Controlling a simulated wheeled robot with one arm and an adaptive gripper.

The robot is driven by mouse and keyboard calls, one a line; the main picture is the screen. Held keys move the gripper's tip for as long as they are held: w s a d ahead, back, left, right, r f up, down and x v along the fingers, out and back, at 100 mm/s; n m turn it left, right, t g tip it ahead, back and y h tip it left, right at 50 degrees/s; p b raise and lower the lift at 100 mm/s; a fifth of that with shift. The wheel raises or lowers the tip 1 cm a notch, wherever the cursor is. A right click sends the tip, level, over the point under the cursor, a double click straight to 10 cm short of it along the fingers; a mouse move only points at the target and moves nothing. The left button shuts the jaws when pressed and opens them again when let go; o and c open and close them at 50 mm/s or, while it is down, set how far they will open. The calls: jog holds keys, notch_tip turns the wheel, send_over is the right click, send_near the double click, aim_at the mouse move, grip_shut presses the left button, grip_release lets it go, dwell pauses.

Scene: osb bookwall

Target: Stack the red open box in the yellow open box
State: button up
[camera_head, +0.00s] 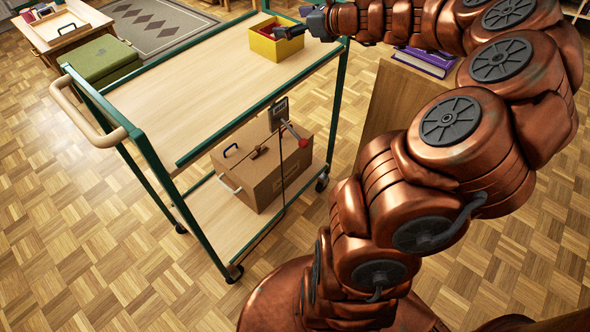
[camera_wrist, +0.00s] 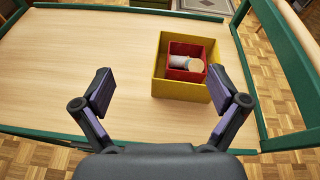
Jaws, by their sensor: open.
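The yellow open box (camera_head: 275,46) stands on the trolley's top shelf near its right end, and it also shows in the wrist view (camera_wrist: 180,90). The red open box (camera_wrist: 185,75) sits inside the yellow box, toward its back, with a grey cylindrical thing and a round tan-topped thing in it. In the head view the red box is partly hidden by my gripper (camera_head: 288,23). In the wrist view my gripper (camera_wrist: 160,92) is open and empty. Its fingers are apart, either side of the yellow box's near part, and do not hold either box.
The trolley top (camera_head: 195,85) is bare to the left of the yellow box, with green rails around it. A brown case (camera_head: 265,178) sits on the lower shelf. A green box (camera_head: 102,60) stands beyond the trolley, and purple books (camera_head: 425,62) lie to the right.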

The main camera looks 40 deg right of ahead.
jog(key=s+a+f+n+g+y, duration=0.1)
jog(key=s+a+n+g+y, duration=0.15)
jog(key=a+n, duration=0.55)
jog(key=s+a+f+n+g+y, duration=0.1)
jog(key=s+a+n+g, duration=0.15)
jog(key=a, duration=0.95)
jog(key=s+a+f+n+g, duration=0.4)
jog(key=s+a+n, duration=0.4)
jog(key=a, duration=0.1)
jog(key=s+d+f+n+g+h, duration=0.1)
jog(key=s+f+n+g+h, duration=0.1)
jog(key=s+n, duration=0.2)
jog(key=s+d+f+n+g+h, duration=0.1)
jog(key=s+f+n+g+h, duration=0.1)
jog(key=s, duration=0.9)
jog(key=s+d+f+n+g+h, duration=0.1)
jog(key=s+f+n+g+h, duration=0.2)
jog(key=s+n, duration=0.4)
jog(key=shift+s+f, duration=0.25)
jog(key=shift+s, duration=0.4)
jog(key=shift+h, duration=0.25)
